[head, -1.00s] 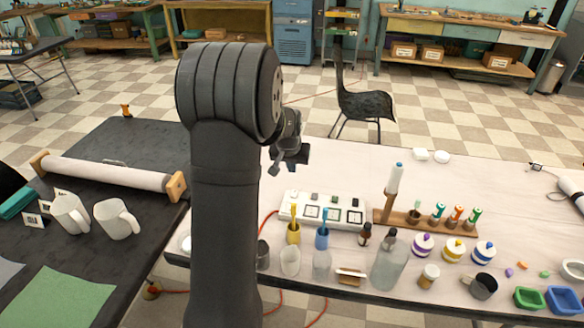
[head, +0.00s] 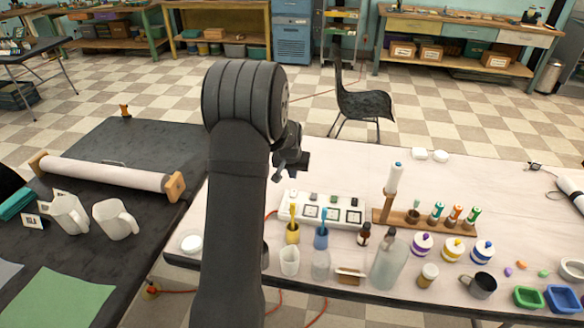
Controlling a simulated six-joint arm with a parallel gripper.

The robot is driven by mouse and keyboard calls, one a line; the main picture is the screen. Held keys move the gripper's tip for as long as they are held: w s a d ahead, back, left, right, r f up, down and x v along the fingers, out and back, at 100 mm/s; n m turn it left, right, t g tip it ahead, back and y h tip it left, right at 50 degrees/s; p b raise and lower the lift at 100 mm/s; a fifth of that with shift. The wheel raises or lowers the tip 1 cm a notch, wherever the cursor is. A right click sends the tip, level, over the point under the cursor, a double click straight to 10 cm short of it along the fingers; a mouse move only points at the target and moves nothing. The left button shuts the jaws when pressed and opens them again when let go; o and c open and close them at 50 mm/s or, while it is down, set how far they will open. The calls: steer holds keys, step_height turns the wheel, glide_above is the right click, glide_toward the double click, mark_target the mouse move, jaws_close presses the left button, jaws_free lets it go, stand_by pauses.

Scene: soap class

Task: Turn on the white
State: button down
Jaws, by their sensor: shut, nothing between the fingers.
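A white power strip (head: 322,209) with a row of dark-framed square sockets and small switches along its far edge lies on the white table. The switches differ in colour, one greenish and others dark or pale. They are too small to tell which is on. My gripper (head: 288,174) is dark and hangs above the table, just beyond the strip's left end and apart from it. It is shut and empty. My arm hides the table to the left of the strip.
A wooden rack (head: 420,225) with coloured tubes and a white candle-like stick (head: 394,180) stands right.

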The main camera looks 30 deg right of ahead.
mark_target(293, 193)
steer(key=x, duration=0.7)
steer(key=shift+s+a+f, duration=0.2)
steer(key=shift+f, duration=0.15)
steer(key=shift+f, duration=0.3)
steer(key=shift+s+a+r, duration=0.1)
steer(key=shift+s+a, duration=0.45)
steer(key=shift+r, duration=0.1)
